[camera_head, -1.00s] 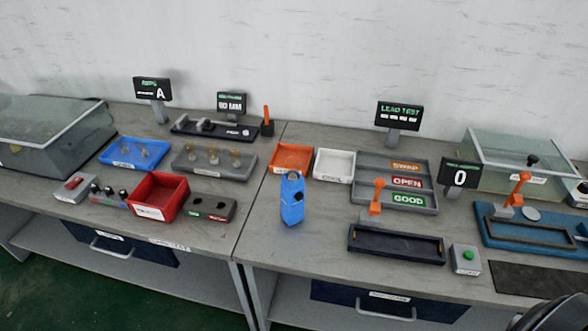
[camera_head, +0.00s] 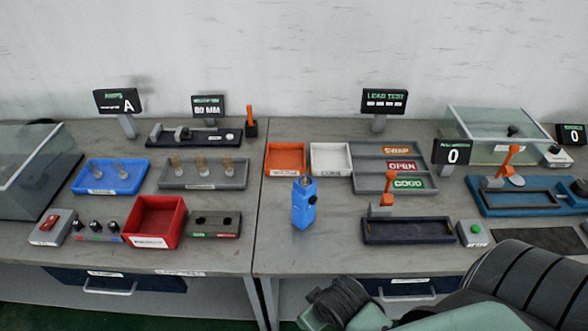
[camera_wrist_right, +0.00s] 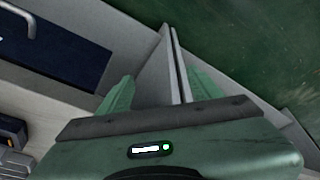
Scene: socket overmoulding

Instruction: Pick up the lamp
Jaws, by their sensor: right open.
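The lamp is not in that view. My left gripper is not in view.
A dark tray with an orange lever (camera_head: 416,230) stands right of the lamp. Bare bench surrounds the lamp.

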